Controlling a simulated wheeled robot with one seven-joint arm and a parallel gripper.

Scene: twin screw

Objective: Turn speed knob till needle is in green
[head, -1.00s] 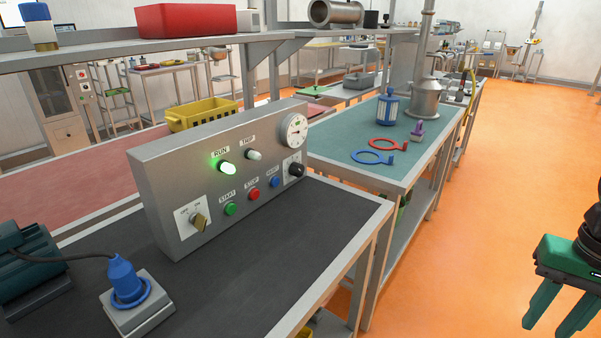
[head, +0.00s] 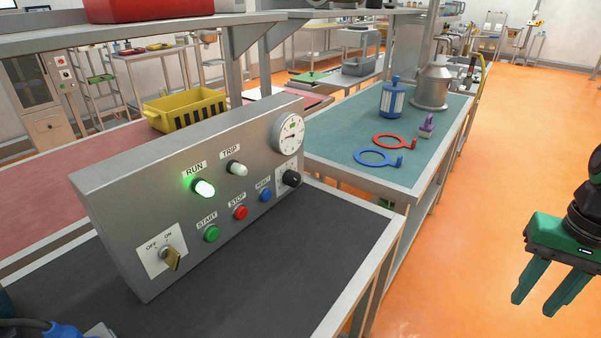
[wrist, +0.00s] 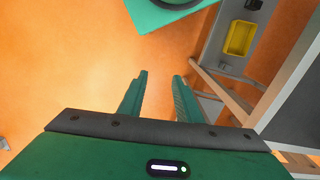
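The grey control panel (head: 190,240) stands on the dark bench at the left in the head view. Its black speed knob (head: 291,178) is at the right end, below the round white gauge (head: 289,132). The needle and the green band are too small to read surely. The green RUN lamp (head: 204,188) is lit; the TRIP lamp (head: 238,169) is pale. My gripper (head: 533,305) hangs over the orange floor at the far right, well away from the knob. Its two green fingers are apart and empty, also in the wrist view (wrist: 158,95).
The panel also bears a key switch (head: 171,259) and green START (head: 211,233), red STOP (head: 240,212) and blue buttons (head: 265,195). A teal-topped table (head: 335,160) behind holds a blue ring and a red ring. Floor at right is clear.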

